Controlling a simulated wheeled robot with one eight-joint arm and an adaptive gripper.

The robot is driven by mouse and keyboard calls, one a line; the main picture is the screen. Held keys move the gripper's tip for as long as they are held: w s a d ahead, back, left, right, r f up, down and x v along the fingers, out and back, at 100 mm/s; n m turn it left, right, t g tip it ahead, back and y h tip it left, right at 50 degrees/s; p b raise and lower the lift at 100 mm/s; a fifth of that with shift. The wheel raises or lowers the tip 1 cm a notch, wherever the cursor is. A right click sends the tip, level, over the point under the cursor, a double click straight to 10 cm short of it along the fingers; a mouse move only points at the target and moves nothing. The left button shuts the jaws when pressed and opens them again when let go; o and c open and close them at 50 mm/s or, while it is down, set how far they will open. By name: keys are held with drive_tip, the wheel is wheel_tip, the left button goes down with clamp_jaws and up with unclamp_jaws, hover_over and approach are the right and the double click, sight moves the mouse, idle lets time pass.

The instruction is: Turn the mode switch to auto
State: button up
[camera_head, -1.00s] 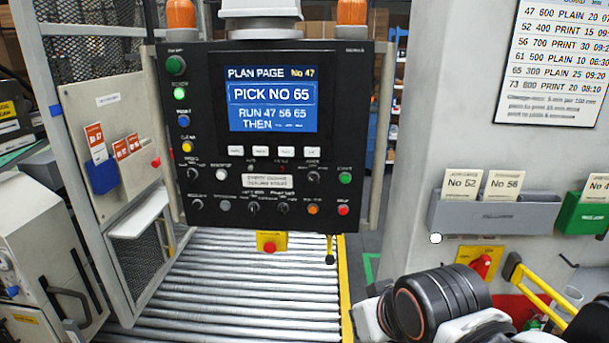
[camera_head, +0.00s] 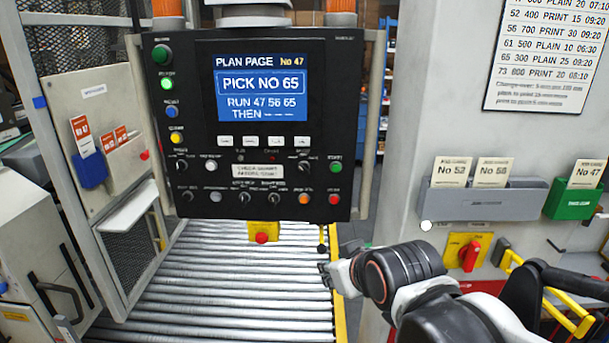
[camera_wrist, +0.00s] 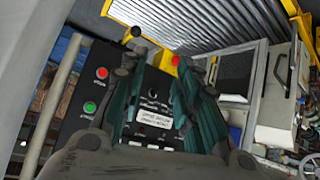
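The black control panel (camera_head: 340,120) hangs above the roller conveyor, with a lit blue screen (camera_head: 262,88). Several black rotary knobs sit in its two lower rows, including one at upper right (camera_head: 304,167) and one at upper left (camera_head: 181,166). Their labels are too small to tell which is the mode switch. My gripper (camera_head: 326,270) is below and right of the panel, apart from it. In the wrist view my gripper (camera_wrist: 168,75) is open and empty, its teal-padded fingers spread. A black knob (camera_wrist: 153,93) and white label (camera_wrist: 155,118) show between the fingers.
A yellow box with a red button (camera_head: 262,234) hangs under the panel. A red rotary switch on a yellow plate (camera_head: 468,254) is on the right wall, below the grey card holder (camera_head: 483,198). Grey rollers (camera_head: 220,290) lie below. A mesh-guard post stands at left.

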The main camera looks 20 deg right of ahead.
drive_tip(key=w+d+r+n+t+b, duration=0.15)
drive_tip(key=w+n+t, duration=0.5)
drive_tip(key=w, duration=0.95)
drive_tip(key=n+t, duration=0.1)
drive_tip(key=t, duration=0.4)
approach(303, 170)
drive_tip(key=shift+h, duration=0.3)
drive_tip(key=x, duration=0.8)
drive_tip(key=shift+w+a+r, duration=0.1)
drive_tip(key=shift+w, duration=0.15)
clamp_jaws()
